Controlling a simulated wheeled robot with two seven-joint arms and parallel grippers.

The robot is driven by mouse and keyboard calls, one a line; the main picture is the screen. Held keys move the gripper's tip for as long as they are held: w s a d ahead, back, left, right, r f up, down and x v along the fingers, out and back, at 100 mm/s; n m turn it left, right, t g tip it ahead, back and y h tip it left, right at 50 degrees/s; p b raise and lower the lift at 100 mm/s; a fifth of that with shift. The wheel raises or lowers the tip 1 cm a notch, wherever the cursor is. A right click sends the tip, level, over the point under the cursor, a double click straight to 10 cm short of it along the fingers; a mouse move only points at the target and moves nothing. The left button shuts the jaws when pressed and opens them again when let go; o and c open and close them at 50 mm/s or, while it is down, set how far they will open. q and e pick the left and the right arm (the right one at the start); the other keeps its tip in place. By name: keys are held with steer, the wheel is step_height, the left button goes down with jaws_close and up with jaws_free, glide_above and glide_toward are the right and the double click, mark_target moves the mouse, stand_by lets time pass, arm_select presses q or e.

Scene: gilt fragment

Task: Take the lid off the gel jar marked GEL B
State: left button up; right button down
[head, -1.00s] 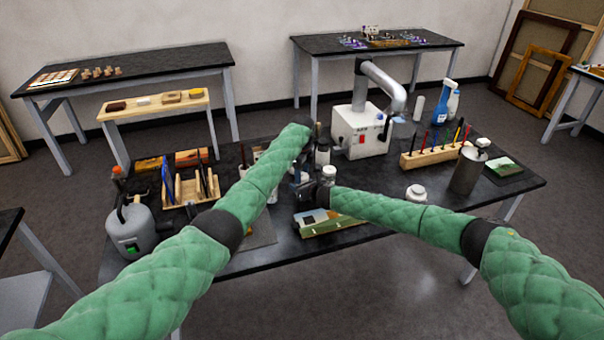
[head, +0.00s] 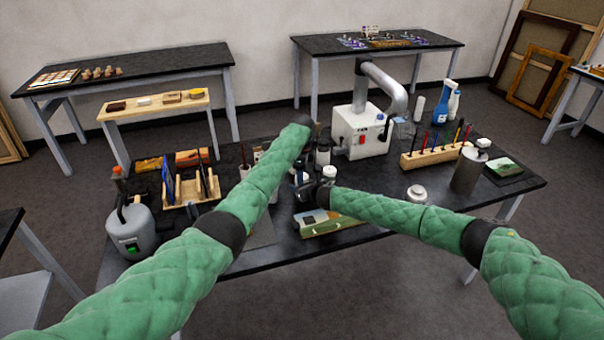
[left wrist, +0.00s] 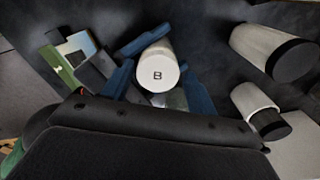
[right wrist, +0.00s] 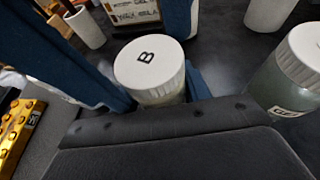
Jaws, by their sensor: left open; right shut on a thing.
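The jar has a white ribbed lid marked B, seen in the left wrist view (left wrist: 157,75) and the right wrist view (right wrist: 149,61). My right gripper (right wrist: 160,94) is shut on the jar's pale body (right wrist: 166,97), just below the lid. The jar looks upright and the lid sits on it. My left gripper (left wrist: 160,92) is open, its blue fingers on either side of the lid. I cannot tell whether they touch it. In the head view both grippers crowd together at the table's middle and partly hide the jar.
Another white-lidded jar with a GEL label (right wrist: 290,65) stands close by. Pale cylinders with dark ends (left wrist: 270,52) are near my left gripper. A small painting (head: 330,224) lies in front. A white machine with a bent duct (head: 360,132) stands behind. The front right tabletop has free room.

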arm_select(q)
steer(key=shift+d, duration=0.15)
steer(key=shift+r, duration=2.3)
steer(key=shift+c, duration=0.4)
steer(key=shift+r+m, duration=0.9)
steer(key=shift+r, duration=0.05)
steer(key=shift+r+m, duration=0.6)
steer(key=shift+m, duration=0.1)
steer(key=shift+f, duration=3.9)
